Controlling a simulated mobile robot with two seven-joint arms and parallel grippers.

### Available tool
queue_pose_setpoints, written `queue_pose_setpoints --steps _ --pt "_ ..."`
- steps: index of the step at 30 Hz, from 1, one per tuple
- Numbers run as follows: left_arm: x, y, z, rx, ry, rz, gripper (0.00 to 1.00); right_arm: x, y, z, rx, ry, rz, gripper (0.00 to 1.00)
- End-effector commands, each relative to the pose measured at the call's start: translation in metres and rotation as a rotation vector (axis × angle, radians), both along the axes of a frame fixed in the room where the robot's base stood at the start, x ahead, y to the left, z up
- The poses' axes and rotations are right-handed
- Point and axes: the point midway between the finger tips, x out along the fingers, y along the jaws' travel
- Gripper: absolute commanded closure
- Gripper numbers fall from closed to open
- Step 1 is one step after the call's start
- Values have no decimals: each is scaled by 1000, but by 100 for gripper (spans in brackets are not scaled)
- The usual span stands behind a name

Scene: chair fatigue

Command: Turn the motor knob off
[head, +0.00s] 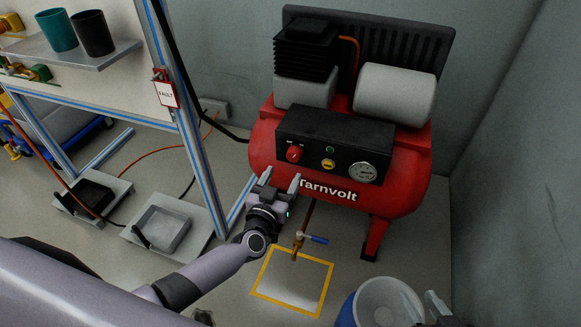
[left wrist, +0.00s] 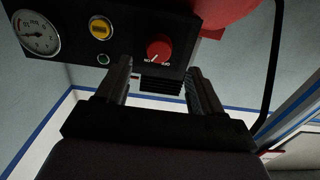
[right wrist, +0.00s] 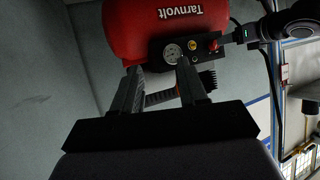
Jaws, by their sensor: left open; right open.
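The red motor knob (head: 294,153) is on the left of the black control panel (head: 340,143) on a red air compressor (head: 265,140). My left gripper (head: 281,178) is open just below and in front of the knob, apart from it. In the left wrist view the knob (left wrist: 159,48) lies between and beyond the two open fingers (left wrist: 158,72), its white pointer line directed down-left; the lettering around it is too small to read surely. My right gripper (head: 421,302) is open and empty at the lower right. The knob also shows small in the right wrist view (right wrist: 213,46).
A yellow button (head: 328,164), a green light (head: 330,149) and a pressure gauge (head: 363,172) share the panel. A brass valve with blue handle (head: 312,239) is below. A bucket (head: 383,304) stands lower right; a workbench frame (head: 196,150) is left.

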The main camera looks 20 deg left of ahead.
Motion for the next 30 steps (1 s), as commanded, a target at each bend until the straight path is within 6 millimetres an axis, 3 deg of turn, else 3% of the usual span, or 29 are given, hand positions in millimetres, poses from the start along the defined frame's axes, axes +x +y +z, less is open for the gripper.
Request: queue_pose_setpoints --steps 12,26,27,30 --pt "53 -3 -2 -1 -2 -2 33 8 21 -10 133 3 28 57" --pt "64 -3 1 -2 0 -3 33 9 27 -9 170 7 38 57" --pt "64 -3 1 -2 0 -3 36 9 27 -9 170 7 37 57" --pt "64 -3 1 -2 0 -3 69 9 26 -9 169 7 38 57"
